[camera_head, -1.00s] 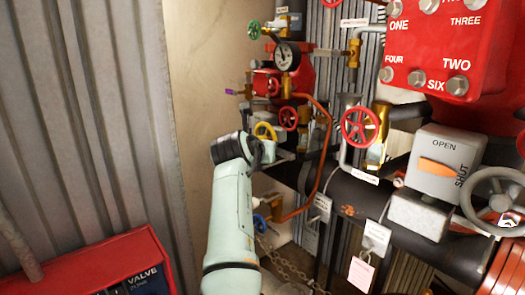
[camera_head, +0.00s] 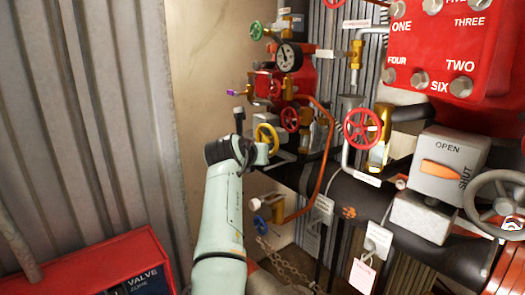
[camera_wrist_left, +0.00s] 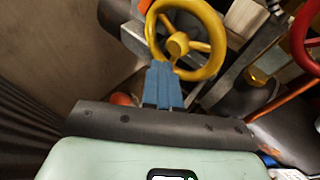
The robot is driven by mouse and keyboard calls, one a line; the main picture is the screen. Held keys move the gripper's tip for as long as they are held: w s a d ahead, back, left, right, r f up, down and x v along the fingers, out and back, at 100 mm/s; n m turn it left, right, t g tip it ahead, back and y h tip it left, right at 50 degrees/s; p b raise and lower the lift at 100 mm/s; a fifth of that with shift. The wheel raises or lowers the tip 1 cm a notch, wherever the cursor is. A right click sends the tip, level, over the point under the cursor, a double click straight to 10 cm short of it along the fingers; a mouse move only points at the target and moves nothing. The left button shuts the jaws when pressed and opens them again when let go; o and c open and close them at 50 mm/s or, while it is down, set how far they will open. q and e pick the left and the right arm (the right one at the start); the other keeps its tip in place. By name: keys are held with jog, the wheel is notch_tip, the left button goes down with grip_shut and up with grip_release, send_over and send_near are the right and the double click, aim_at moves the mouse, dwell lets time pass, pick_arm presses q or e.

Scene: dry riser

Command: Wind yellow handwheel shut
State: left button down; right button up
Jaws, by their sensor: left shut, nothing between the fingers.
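The yellow handwheel (camera_head: 267,138) sits left of the big black pipe in the head view, partly behind my left wrist. In the left wrist view the yellow handwheel (camera_wrist_left: 185,42) shows its rim, spokes and hub. My left gripper (camera_wrist_left: 163,68) has its blue fingers shut together with nothing between them. Their tips overlap the lower left part of the wheel, just below the hub. I cannot tell whether they touch a spoke or the rim. In the head view the fingers are mostly hidden by the wrist. My right gripper is not in view.
A red handwheel (camera_head: 362,128) is right of the yellow one, with a smaller red wheel (camera_head: 289,119) close by. A blue handwheel (camera_head: 261,224) is below. An orange pipe (camera_head: 325,165) and a grey OPEN/SHUT box (camera_head: 446,162) crowd the right. A red box (camera_head: 112,265) stands lower left.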

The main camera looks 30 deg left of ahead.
pick_arm(q)
jog(key=shift+w+a+r, duration=0.3)
jog(key=shift+a+r, duration=0.3)
jog(key=shift+a, duration=0.1)
